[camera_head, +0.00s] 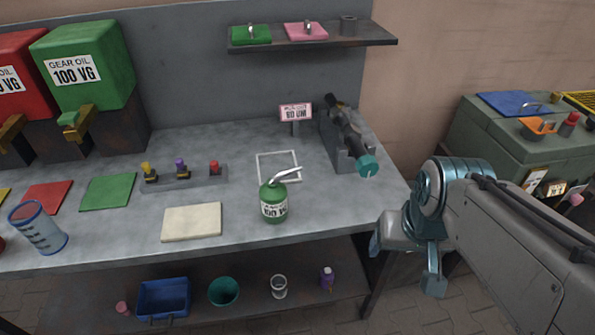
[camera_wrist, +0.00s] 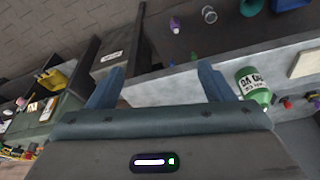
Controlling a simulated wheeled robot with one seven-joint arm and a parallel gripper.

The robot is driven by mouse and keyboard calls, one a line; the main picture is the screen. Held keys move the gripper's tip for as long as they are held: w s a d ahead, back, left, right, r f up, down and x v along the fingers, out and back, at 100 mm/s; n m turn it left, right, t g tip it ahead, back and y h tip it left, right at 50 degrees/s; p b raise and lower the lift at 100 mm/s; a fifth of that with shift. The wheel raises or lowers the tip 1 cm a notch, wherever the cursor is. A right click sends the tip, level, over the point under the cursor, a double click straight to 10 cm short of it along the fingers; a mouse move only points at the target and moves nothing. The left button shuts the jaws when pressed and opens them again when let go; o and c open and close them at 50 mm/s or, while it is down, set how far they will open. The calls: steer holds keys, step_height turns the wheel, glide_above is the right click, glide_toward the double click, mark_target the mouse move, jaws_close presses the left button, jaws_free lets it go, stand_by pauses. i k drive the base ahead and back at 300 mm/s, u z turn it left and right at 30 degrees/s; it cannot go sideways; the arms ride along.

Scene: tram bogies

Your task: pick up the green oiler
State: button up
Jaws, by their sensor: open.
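The green oiler (camera_head: 273,203) stands upright on the grey bench top, with a white label and a silver spout pointing up to the right. It stands just in front of a white square outline (camera_head: 279,167). In the wrist view the oiler (camera_wrist: 253,86) shows at the right, outside the jaws. My gripper (camera_head: 405,268) is right of the bench's front corner, well apart from the oiler. In the wrist view my gripper's two fingers (camera_wrist: 158,82) are spread, with nothing between them.
A cream pad (camera_head: 192,222) lies left of the oiler. A block with a teal-ended tool (camera_head: 350,140) stands behind it to the right. A small sign (camera_head: 295,113) is behind. A shelf (camera_head: 312,38) hangs above. A grey-green cabinet (camera_head: 510,140) stands at the right.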

mark_target(273, 193)
steer(key=k, duration=0.5)
steer(key=z, duration=0.45)
steer(key=i, duration=0.7)
steer(key=u, duration=1.55)
